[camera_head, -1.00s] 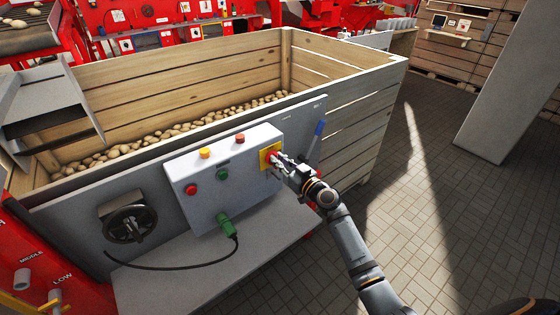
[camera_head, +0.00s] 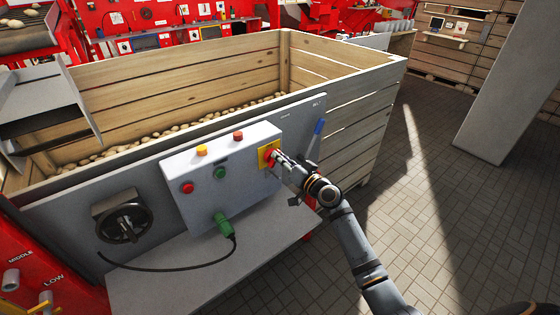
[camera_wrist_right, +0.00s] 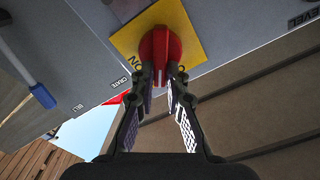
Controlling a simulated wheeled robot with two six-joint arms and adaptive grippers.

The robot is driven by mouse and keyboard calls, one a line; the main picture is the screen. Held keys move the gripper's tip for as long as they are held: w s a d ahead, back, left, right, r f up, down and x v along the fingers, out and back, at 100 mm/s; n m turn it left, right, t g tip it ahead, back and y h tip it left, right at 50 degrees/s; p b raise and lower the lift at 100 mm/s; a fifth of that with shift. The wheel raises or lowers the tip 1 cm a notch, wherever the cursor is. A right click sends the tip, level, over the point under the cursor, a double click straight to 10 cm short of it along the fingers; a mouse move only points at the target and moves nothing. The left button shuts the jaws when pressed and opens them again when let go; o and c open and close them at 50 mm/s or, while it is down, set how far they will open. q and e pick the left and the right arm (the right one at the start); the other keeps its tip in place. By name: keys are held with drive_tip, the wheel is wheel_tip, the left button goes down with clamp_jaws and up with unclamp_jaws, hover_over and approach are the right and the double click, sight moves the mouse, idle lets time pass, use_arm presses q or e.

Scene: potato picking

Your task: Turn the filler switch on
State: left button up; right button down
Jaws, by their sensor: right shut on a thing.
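The filler switch is a red rotary knob (camera_wrist_right: 160,47) on a yellow plate (camera_wrist_right: 128,42), at the right end of a light grey control box (camera_head: 212,170). My right gripper (camera_head: 277,157) reaches it from the right in the head view. In the right wrist view the two fingers of the right gripper (camera_wrist_right: 163,76) are closed on either side of the knob's lower part. The word ON shows on the plate beside the left finger; other plate lettering is partly hidden. My left gripper is not in view.
A handwheel (camera_head: 124,222) is at left, a blue-handled lever (camera_head: 318,128) at right. Behind stands a wooden crate (camera_head: 345,75) with potatoes (camera_head: 150,141).

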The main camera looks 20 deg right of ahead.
drive_tip(key=m, duration=0.3)
drive_tip(key=f+m, duration=0.1)
drive_tip(key=m, duration=0.7)
drive_tip(key=shift+w+d+f, duration=0.1)
drive_tip(key=shift+d+f, duration=0.1)
drive_tip(key=shift+d, duration=0.15)
idle(0.4)
drive_tip(key=c, duration=1.4)
unclamp_jaws()
drive_tip(key=shift+o, duration=0.2)
drive_tip(key=v, duration=1.2)
